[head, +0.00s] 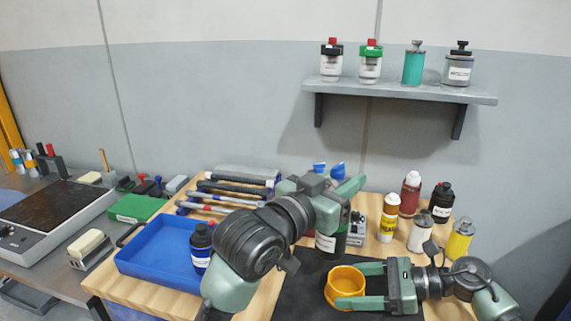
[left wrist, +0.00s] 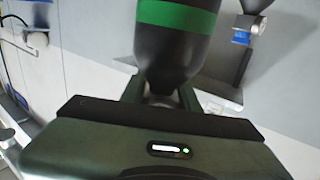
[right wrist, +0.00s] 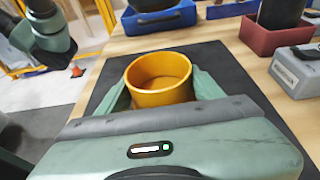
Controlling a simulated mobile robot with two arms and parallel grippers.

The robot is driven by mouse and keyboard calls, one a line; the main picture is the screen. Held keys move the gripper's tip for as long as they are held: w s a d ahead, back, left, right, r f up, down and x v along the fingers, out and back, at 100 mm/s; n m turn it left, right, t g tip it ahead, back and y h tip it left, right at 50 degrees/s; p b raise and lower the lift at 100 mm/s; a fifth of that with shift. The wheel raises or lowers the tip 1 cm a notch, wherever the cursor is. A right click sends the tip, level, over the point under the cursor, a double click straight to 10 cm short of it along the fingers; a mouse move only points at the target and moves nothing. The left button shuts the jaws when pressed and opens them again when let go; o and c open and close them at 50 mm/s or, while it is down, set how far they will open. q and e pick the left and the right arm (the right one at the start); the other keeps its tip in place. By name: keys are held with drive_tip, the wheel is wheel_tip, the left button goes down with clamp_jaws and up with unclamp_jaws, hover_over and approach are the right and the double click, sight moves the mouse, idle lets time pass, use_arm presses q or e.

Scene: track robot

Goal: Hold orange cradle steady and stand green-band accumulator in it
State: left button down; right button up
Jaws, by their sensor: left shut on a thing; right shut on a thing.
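The accumulator (left wrist: 175,45), dark with a green band, is between the fingers of my left gripper (left wrist: 163,92) in the left wrist view. My left gripper (head: 342,190) is shut on it, raised above the back of the work mat. A dark jar with a white label (head: 326,243) shows below this gripper; I cannot tell whether it is the held accumulator. The orange cradle (head: 346,281), a ring-shaped cup, is on the black mat. My right gripper (head: 366,285) is shut on it, with a finger on each side. The cradle (right wrist: 160,70) looks empty in the right wrist view.
A blue tray (head: 150,262) with a dark bottle (head: 201,246) is at the left. Several bottles, including a yellow one (head: 459,240), stand at the right. A wall shelf (head: 400,92) carries several jars. The black mat (right wrist: 215,62) is bare around the cradle.

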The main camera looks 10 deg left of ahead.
drive_tip(key=shift+s+d+f, duration=0.1)
drive_tip(key=shift+f, duration=0.3)
use_arm(q)
drive_tip(key=s+d+f, duration=0.1)
drive_tip(key=d+f, duration=0.3)
drive_tip(key=shift+f, duration=0.15)
drive_tip(key=shift+d, duration=0.1)
drive_tip(key=shift+f, duration=2.7)
drive_tip(key=c, duration=1)
unclamp_jaws()
drive_tip(key=shift+r, duration=0.1)
drive_tip(key=shift+c, duration=0.2)
drive_tip(key=shift+o, duration=0.4)
